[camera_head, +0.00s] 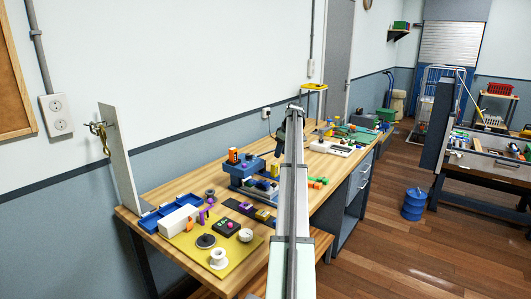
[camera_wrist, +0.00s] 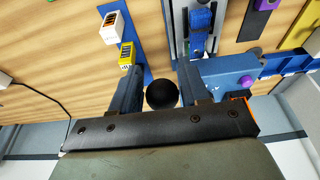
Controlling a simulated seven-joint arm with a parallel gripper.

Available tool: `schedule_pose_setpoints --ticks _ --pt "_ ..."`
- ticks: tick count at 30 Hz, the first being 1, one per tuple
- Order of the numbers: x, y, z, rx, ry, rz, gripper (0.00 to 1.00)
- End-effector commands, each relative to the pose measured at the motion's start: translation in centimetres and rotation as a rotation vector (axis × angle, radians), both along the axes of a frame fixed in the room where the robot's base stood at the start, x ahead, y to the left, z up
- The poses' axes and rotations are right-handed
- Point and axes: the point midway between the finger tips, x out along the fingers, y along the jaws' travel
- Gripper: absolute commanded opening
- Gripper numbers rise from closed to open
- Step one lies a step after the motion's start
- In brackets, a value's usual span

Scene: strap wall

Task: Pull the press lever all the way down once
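The blue press (camera_head: 248,170) stands on the workbench in the head view, just left of my arm. My gripper (camera_head: 281,143) is partly hidden there behind my arm link. In the wrist view, my gripper's two fingers (camera_wrist: 162,85) sit close on either side of a round black knob (camera_wrist: 162,95), which looks like the end of the press lever. The knob fills the gap between them, with no clear space on either side. The lever's shaft is hidden. Blue press parts (camera_wrist: 225,80) show to the right of the fingers in the wrist view.
A yellow mat (camera_head: 245,250) with small parts and a blue tray (camera_head: 165,212) lie on the left part of the workbench (camera_head: 150,185). A white upright panel (camera_head: 118,160) stands at its left end. Yellow (camera_wrist: 126,56) and white (camera_wrist: 112,28) blocks appear beyond the left finger.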

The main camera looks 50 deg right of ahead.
Motion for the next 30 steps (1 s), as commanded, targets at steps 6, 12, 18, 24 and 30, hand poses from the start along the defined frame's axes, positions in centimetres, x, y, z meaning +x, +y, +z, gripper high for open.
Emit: schedule_pose_setpoints --ticks 6,12,18,24,30 --pt "0.1 0.0 0.0 0.001 -0.001 0.001 0.57" --pt "0.1 0.0 -0.1 0.001 -0.001 0.001 0.57" --pt "0.1 0.0 0.0 0.001 -0.001 0.001 0.57" --pt "-0.2 0.0 1.0 0.001 -0.001 0.001 0.57" --pt "-0.7 0.0 2.6 0.0 -0.002 0.001 0.57"
